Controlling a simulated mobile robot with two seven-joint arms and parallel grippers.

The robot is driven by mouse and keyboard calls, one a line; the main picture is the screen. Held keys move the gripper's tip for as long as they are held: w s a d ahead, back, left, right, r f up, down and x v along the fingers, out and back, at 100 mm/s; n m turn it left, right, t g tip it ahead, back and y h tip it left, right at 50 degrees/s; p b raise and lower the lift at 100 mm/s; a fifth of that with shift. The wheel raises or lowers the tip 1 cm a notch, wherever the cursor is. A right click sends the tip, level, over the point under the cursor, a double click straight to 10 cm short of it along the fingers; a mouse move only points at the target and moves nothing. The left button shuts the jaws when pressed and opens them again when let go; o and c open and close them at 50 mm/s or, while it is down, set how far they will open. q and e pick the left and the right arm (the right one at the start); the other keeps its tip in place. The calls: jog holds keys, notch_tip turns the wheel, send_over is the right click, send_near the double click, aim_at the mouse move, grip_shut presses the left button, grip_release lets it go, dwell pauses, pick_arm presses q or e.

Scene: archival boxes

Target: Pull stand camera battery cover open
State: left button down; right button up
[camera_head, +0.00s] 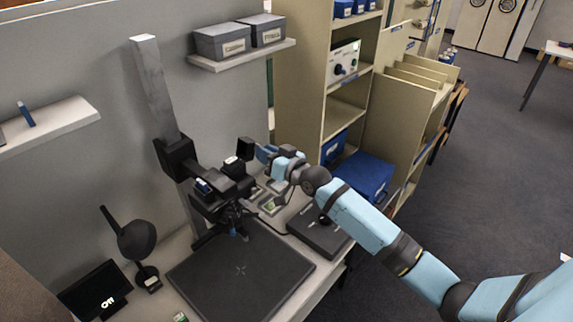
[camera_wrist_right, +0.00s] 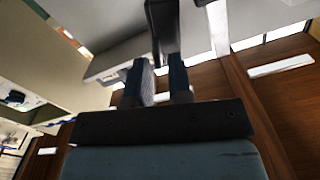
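The stand camera (camera_head: 210,195) is a dark body mounted on the upright column of a copy stand. A small black block (camera_head: 245,148) juts out at its upper right; I cannot tell whether this is the battery cover. My right gripper (camera_head: 264,152) reaches in from the right, with its fingertips close beside that block. In the right wrist view, the two fingers (camera_wrist_right: 162,80) stand a little apart, with a dark piece (camera_wrist_right: 164,25) at their tips. Whether they clamp it is unclear. My left gripper is not in view.
The dark baseboard (camera_head: 240,272) lies below the camera on the bench. A black lamp (camera_head: 136,240) and small display (camera_head: 96,291) stand at left. A dark flat device (camera_head: 318,234) and blue box (camera_head: 366,175) lie at right. A wall shelf (camera_head: 243,54) holds grey boxes.

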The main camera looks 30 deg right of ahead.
jog(key=b+v, duration=0.2)
jog(key=v, duration=1)
jog(key=s+a+f+n+g+h, duration=0.1)
jog(key=s+a+f+g, duration=0.2)
jog(key=s+f, duration=0.9)
jog(key=s+a+f+n+g+h+p, duration=0.1)
jog(key=s+a+f+g+h, duration=0.1)
jog(key=s+a+f, duration=0.7)
jog(key=s+f+g, duration=0.1)
jog(key=s+f, duration=0.2)
jog(key=f, duration=0.2)
jog(key=shift+s, duration=0.3)
jog(key=shift+a, duration=0.1)
